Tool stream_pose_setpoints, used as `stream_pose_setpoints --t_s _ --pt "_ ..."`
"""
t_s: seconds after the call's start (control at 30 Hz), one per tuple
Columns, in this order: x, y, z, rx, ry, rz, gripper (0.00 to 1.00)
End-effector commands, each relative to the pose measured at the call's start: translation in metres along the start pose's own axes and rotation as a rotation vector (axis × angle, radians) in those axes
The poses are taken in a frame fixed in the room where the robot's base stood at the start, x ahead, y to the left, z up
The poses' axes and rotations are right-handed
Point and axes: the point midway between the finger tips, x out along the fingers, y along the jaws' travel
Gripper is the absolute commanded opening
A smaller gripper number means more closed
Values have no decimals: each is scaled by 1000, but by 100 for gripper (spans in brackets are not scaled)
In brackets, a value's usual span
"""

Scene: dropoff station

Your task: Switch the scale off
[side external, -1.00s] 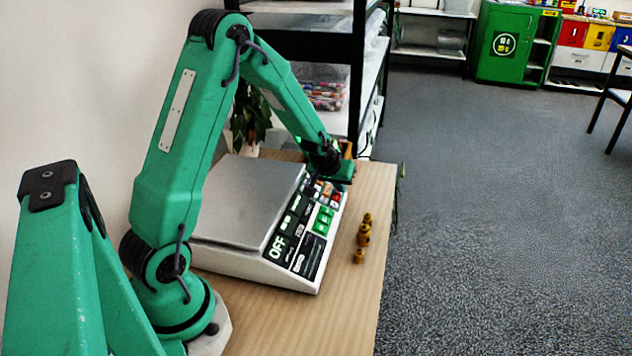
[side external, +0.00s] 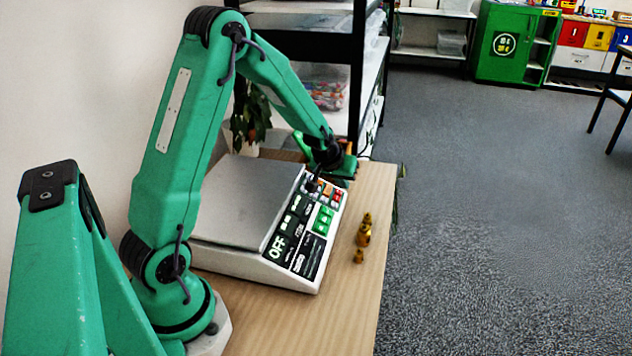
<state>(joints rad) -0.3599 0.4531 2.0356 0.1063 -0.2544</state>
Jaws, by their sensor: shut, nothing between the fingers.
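The scale (side external: 232,262) stands on the wooden table, with a flat grey weighing plate (side external: 250,200) on top. Its sloped key panel faces right and carries dark, green, red and orange keys. A dark key marked OFF (side external: 278,247) is at the near end of the panel, beside the plate. My gripper (side external: 318,182) is at the far end of the panel, above the far keys and well away from the OFF key. It is shut and empty. Its fingertips are small and dark here, and I cannot tell whether they touch the panel.
Small brass-coloured pieces (side external: 364,236) stand on the table (side external: 345,290) right of the scale. A potted plant (side external: 250,118) and a black-framed shelf (side external: 357,75) are behind the scale. The table's near right part is bare.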

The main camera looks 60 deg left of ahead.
Motion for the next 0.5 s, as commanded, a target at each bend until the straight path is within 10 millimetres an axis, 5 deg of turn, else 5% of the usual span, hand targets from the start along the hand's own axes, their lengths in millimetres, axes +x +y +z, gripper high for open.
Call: stream_pose_setpoints --t_s 0.5 --pt "-10 8 -8 1 1 6 0"
